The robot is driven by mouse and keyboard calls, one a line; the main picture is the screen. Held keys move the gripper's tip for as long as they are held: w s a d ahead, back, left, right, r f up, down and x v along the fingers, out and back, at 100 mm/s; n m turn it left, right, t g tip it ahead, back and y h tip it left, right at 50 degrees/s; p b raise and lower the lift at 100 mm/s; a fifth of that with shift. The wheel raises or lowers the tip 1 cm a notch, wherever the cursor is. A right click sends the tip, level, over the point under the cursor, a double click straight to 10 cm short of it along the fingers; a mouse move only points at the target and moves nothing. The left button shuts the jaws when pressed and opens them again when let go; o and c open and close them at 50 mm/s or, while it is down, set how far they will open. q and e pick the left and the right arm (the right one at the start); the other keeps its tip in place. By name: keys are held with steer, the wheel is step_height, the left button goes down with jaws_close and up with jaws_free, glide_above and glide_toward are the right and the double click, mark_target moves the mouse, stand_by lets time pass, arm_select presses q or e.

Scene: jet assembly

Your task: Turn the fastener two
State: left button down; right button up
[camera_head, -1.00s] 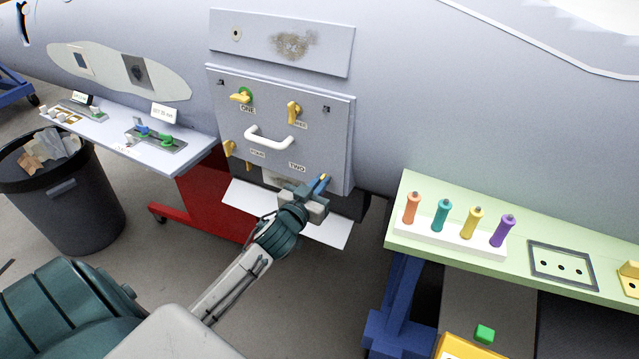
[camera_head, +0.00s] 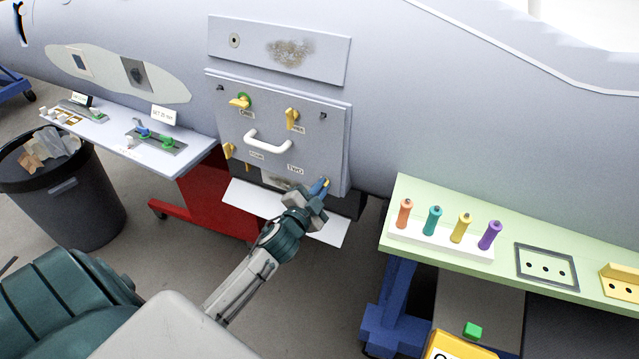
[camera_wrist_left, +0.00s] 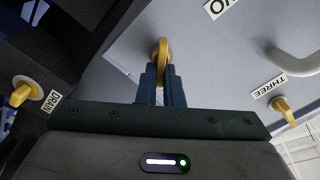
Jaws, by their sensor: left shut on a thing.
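Fastener two is a yellow tab on the lower right corner of the grey access panel (camera_head: 225,110). My left gripper (camera_head: 323,187) is at that corner, beside the TWO label (camera_head: 295,169). In the left wrist view, its narrow blue fingers (camera_wrist_left: 161,78) are closed around fastener two (camera_wrist_left: 162,48). The fingers hide its lower part. The upper right fastener (camera_head: 291,117) also shows in the wrist view, by its THREE label (camera_wrist_left: 270,86). Fastener one (camera_head: 240,101) is at the upper left, over a green ring. My right gripper is not in view.
A white handle (camera_head: 268,143) stands out from the panel's middle. A yellow DRAIN tab (camera_wrist_left: 26,89) is nearby in the wrist view. A pale green bench (camera_head: 410,190) with coloured drivers stands at the right. A grey shelf (camera_head: 195,150) and black bin (camera_head: 70,215) are at the left.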

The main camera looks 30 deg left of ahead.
arm_select(q)
steer(key=shift+d+f+m+p, duration=0.15)
steer(key=shift+m+p, duration=0.25)
steer(key=shift+m, duration=0.95)
steer(key=shift+a+f+m+p, duration=0.15)
steer(key=shift+m+p, duration=0.25)
steer(key=shift+m, duration=1)
steer(key=shift+d+f+m+p, duration=0.15)
steer(key=shift+f+m+p, duration=0.2)
steer(key=shift+m, duration=1)
steer(key=shift+r, duration=0.1)
steer(key=c, duration=1.6)
jaws_free()
steer(key=shift+o, duration=0.2)
steer(key=shift+s, duration=0.1)
steer(key=shift+r, duration=0.1)
